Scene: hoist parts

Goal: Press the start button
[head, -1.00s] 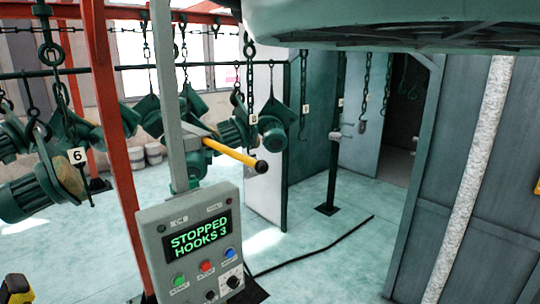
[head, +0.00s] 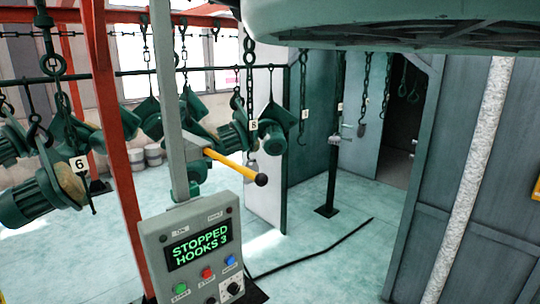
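Nothing covers the buttons. My gripper cannot be made out in this view.
A yellow lever (head: 232,166) with a black ball end sticks out above the box. Green hoist parts (head: 40,195) hang from chains at the left and middle. A red post (head: 122,170) stands left of the box. A dark cable (head: 310,250) crosses the open floor.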

